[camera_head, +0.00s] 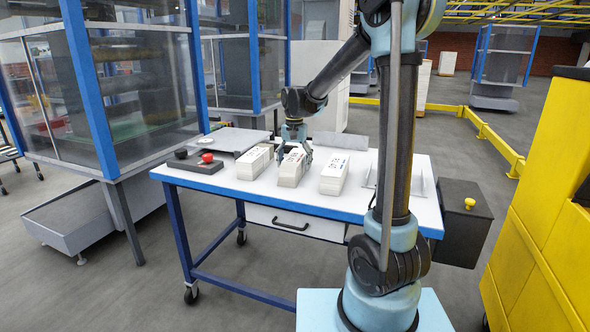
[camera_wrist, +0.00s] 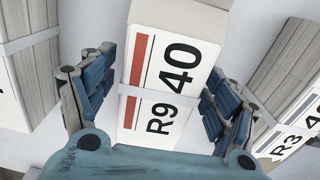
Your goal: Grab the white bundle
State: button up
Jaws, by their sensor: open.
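Three white bundles lie in a row on the table (camera_head: 222,183): a left bundle (camera_head: 255,162), a middle bundle (camera_head: 291,169) and a right bundle (camera_head: 334,176). My gripper (camera_head: 294,140) is over the middle bundle in the head view. In the wrist view, my gripper (camera_wrist: 162,97) is open, with one blue-padded finger on each side of the middle bundle (camera_wrist: 172,60). This bundle has a red stripe and reads "40" and "R9". I cannot tell whether the fingers touch it. Its near end is hidden behind my gripper.
Neighbouring bundles stand close on the left (camera_wrist: 36,70) and right (camera_wrist: 292,75) in the wrist view. A control box with a red button (camera_head: 207,158) sits at the table's left. A yellow cabinet (camera_head: 545,200) stands at the right.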

grip_shut()
dwell(0.3)
